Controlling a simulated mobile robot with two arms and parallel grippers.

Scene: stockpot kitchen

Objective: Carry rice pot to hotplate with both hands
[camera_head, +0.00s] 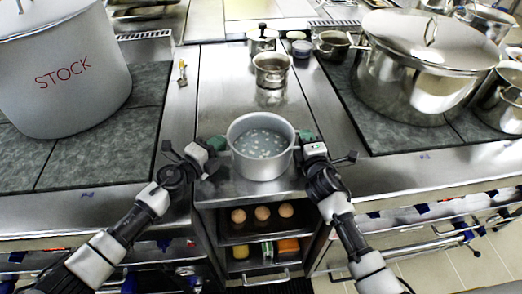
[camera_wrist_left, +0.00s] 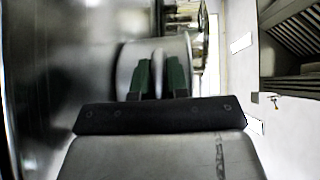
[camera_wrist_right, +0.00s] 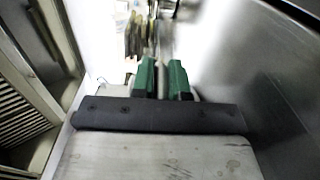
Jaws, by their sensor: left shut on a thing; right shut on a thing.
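The rice pot (camera_head: 262,165) is a small grey metal pot with white lumps in cloudy liquid. It is upright at the front of the steel counter; I cannot tell if it touches it. My left gripper (camera_head: 216,144) is shut on its left handle, and the pot's side (camera_wrist_left: 126,72) shows behind the green fingers (camera_wrist_left: 160,75) in the left wrist view. My right gripper (camera_head: 306,137) is shut at its right handle; the right wrist view shows its fingers (camera_wrist_right: 161,78), with the handle mostly hidden. Dark slab cooking surfaces lie left (camera_head: 78,160) and right (camera_head: 410,140); which is the hotplate is unclear.
A big STOCK pot (camera_head: 70,85) stands on the left slab and a large lidded pot (camera_head: 425,65) on the right one. A smaller pot (camera_head: 271,72) stands behind the rice pot. Eggs (camera_head: 262,213) sit on a shelf below. The counter between is clear.

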